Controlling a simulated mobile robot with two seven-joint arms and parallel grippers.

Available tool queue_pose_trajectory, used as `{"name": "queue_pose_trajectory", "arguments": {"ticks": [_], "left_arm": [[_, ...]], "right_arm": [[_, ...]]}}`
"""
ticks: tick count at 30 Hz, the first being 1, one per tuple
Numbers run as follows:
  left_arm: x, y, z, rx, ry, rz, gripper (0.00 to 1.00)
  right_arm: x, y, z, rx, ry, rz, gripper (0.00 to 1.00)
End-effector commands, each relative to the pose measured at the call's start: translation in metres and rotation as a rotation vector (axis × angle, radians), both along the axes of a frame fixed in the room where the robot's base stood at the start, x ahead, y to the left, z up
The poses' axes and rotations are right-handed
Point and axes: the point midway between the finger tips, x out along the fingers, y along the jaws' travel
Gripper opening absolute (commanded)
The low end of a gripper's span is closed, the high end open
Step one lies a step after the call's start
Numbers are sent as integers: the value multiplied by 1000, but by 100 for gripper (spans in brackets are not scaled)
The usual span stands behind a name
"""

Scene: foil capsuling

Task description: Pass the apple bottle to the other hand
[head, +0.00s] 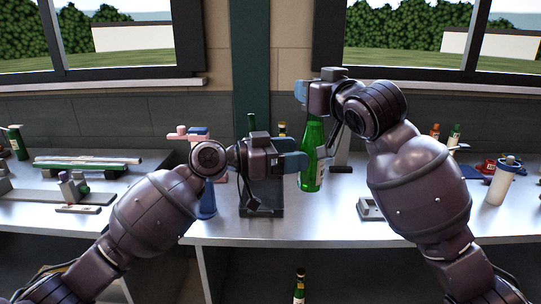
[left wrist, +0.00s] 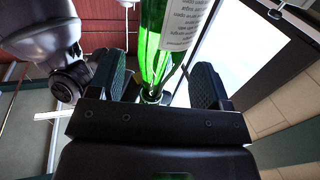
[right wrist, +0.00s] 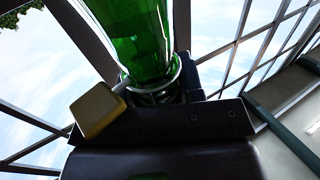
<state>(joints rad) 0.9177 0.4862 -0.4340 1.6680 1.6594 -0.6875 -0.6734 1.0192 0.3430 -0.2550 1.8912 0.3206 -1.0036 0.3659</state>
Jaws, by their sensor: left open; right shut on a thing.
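The apple bottle (head: 313,135) is green glass with a pale label and is held up above the bench. It also shows in the left wrist view (left wrist: 152,45) and the right wrist view (right wrist: 140,40). My right gripper (head: 316,98) is shut on the bottle near its upper end, and a yellow piece (right wrist: 97,110) shows beside the bottle in the right wrist view. My left gripper (head: 298,152) is open at the bottle's middle. In the left wrist view, its two dark fingers (left wrist: 158,85) stand apart on either side of the bottle. Whether they touch it I cannot tell.
A dark stand (head: 262,211) is on the bench below my left gripper. A blue device (head: 206,203) stands left of it. A white cylinder (head: 500,182) stands at the right. Another bottle (head: 299,287) is below the bench top. The bench front is mostly clear.

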Motion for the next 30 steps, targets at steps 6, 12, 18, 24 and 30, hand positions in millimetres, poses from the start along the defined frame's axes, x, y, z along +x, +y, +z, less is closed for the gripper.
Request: {"name": "queue_pose_trajectory", "arguments": {"ticks": [6, 12, 18, 24, 30], "left_arm": [[9, -29, 1, -1, -1, 0, 71], [13, -43, 1, 0, 0, 1, 71], [14, -46, 0, 0, 0, 1, 71], [14, -46, 1, 0, -1, 1, 64], [13, -46, 1, 0, 0, -1, 33]], "right_arm": [[0, 0, 2, 1, -3, 0, 0], [0, 0, 2, 1, -3, 0, 0], [0, 0, 2, 1, -3, 0, 0], [0, 0, 2, 1, -3, 0, 0], [0, 0, 2, 1, -3, 0, 0]]}}
